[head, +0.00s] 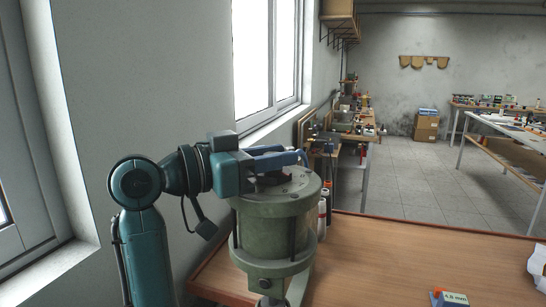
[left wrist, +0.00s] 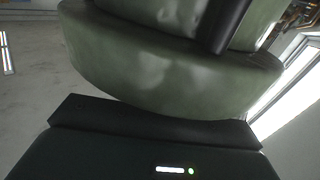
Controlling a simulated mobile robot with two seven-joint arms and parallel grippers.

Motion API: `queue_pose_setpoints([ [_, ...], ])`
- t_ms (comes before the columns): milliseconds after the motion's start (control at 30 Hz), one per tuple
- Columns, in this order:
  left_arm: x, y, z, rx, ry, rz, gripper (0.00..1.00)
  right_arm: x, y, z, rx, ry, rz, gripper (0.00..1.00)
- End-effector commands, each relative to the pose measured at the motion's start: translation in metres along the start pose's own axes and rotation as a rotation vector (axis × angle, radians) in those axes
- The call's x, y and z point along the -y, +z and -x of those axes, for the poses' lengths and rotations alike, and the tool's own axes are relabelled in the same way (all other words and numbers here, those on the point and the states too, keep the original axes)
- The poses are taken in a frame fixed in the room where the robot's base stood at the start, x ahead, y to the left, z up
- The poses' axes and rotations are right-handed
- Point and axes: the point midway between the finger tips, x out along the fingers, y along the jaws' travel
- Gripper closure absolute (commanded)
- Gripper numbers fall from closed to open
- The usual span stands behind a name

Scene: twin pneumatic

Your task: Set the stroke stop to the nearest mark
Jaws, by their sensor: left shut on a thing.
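A green pneumatic cylinder (head: 272,235) with a flanged top stands upright at the left end of the wooden bench. My left gripper (head: 285,163) lies over the cylinder's top plate (head: 305,183), its blue fingers reaching to the right across it. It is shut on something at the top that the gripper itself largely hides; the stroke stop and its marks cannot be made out. In the left wrist view, the green cylinder body (left wrist: 170,75) fills the upper middle, with a dark rod in front of it. My right gripper is not in view.
The wooden bench top (head: 400,260) is mostly clear to the right. A small blue block labelled 4.0 mm (head: 453,299) sits at its front. Bottles (head: 323,213) stand just behind the cylinder. A wall and window are close on the left.

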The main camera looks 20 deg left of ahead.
Motion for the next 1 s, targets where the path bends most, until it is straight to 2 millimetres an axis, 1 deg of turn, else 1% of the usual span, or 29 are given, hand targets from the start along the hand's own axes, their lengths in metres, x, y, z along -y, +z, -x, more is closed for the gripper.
queue_pose_setpoints([
  [33,0.0026,0.0013,0.0004,0.004,0.039,-0.001,0.96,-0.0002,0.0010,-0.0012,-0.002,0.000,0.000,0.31],
  [300,0.0031,0.0019,0.0002,0.002,0.295,0.001,0.96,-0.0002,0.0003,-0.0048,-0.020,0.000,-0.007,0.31],
  [533,0.0024,0.0009,-0.0001,-0.001,0.515,0.001,0.96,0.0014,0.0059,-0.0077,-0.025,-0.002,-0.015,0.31],
  [800,0.0017,-0.0011,-0.0003,-0.004,0.764,0.001,0.96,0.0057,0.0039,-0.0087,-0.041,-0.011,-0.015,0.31],
  [1000,0.0010,-0.0021,-0.0004,-0.005,0.915,0.000,0.96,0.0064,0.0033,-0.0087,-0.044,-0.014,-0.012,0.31],
])
